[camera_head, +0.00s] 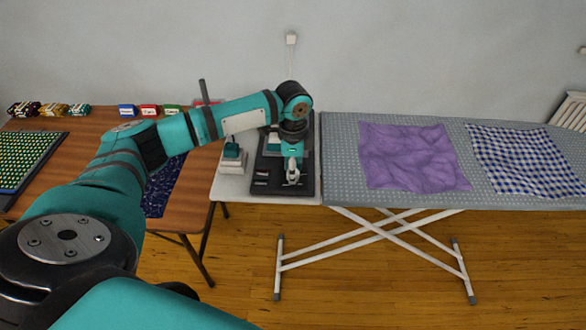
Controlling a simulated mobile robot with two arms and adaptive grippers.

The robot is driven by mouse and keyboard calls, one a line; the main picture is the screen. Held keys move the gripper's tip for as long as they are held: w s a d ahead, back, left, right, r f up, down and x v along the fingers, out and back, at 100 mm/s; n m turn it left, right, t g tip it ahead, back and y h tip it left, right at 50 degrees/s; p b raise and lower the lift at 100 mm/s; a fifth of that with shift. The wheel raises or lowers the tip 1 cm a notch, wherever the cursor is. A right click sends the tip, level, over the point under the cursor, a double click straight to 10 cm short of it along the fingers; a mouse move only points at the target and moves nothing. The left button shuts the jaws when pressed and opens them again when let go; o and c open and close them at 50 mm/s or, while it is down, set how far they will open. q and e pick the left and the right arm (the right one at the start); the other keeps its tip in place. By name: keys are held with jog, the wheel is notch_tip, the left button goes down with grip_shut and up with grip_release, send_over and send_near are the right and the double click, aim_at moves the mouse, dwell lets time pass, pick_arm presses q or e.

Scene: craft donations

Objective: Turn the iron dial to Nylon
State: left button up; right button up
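A teal iron (298,152) appears to stand on a dark tray (262,188) on a small white-topped table, largely covered by my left arm. My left gripper (293,178) points down over the front of the tray, close to the iron. Its fingers are small and pale, and I cannot tell whether they are apart or touching anything. The iron's dial and its setting are too small or hidden to read. My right gripper is not in view.
A grey dotted ironing board (345,185) at right holds a crumpled purple cloth (412,157) and a blue checked cloth (525,160). A wooden table (190,205) at left holds yarn, small boxes, dark patterned cloth and a green-dotted mat (28,158). A small teal-topped item (232,153) stands left of the tray.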

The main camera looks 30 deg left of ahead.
pick_arm(q)
jog(key=shift+r, duration=0.1)
jog(key=m+p, duration=0.2)
jog(key=p, duration=0.1)
jog(key=shift+r, duration=0.2)
jog(key=m+p, duration=0.2)
jog(key=m, duration=0.1)
jog(key=shift+m+p, duration=0.4)
jog(key=m+p, duration=0.1)
jog(key=m, duration=0.2)
jog(key=shift+f+p, duration=0.15)
jog(key=shift+p, duration=0.15)
jog(key=m+p, duration=0.1)
jog(key=m, duration=0.3)
jog(key=shift+m, duration=0.6)
jog(key=o, duration=1.2)
jog(key=shift+f, duration=0.1)
jog(key=shift+c, duration=0.2)
